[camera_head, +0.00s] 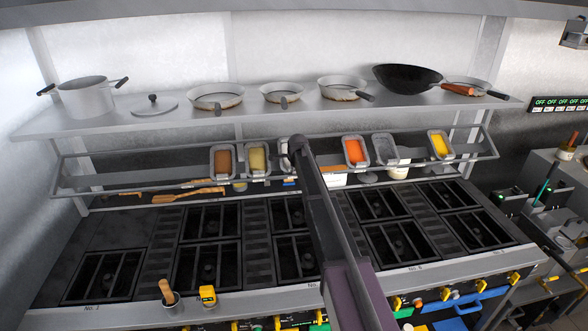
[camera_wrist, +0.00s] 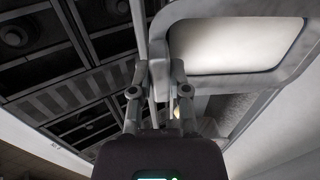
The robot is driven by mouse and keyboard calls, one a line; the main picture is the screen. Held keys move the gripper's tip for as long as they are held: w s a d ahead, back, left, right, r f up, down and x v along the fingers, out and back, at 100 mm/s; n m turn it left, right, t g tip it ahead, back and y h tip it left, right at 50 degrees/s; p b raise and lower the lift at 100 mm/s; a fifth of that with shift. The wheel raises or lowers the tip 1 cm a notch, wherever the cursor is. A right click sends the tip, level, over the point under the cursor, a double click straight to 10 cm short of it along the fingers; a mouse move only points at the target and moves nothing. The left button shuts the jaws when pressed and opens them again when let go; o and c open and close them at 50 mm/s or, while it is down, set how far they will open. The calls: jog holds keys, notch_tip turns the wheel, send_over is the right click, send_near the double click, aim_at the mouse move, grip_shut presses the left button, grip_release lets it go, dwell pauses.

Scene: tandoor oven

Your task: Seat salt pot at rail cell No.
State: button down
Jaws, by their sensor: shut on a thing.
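In the wrist view my gripper (camera_wrist: 160,82) is shut on the near rim of a metal pot (camera_wrist: 225,82) with smooth white contents, which looks like the salt pot. The pot extends to the right of the fingers. In the head view my arm reaches up to the rail (camera_head: 120,181) in front of the back wall. My gripper is hidden behind the arm there. A pale pot (camera_head: 284,149) shows partly at the left of the arm's end; I cannot tell whether it is fully seated. The rail cell behind the arm is hidden.
The rail holds brown (camera_head: 223,160), yellow-green (camera_head: 257,160), orange (camera_head: 355,150), grey (camera_head: 384,149) and yellow (camera_head: 440,145) pots. Bare rail shows before the yellow pot. A shelf (camera_head: 250,112) with pans hangs above. Burners (camera_head: 208,265) lie below.

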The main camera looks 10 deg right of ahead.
jog(key=shift+w+f+b, duration=0.35)
jog(key=shift+f+b, duration=0.2)
jog(key=shift+f, duration=0.05)
jog(key=c, duration=0.5)
grip_release()
jog(key=shift+s+r, duration=0.1)
jog(key=shift+r, duration=0.05)
jog(key=p+v, duration=0.7)
jog(key=shift+s+r, duration=0.25)
jog(key=shift+r, duration=0.05)
dwell(0.4)
dwell(0.5)
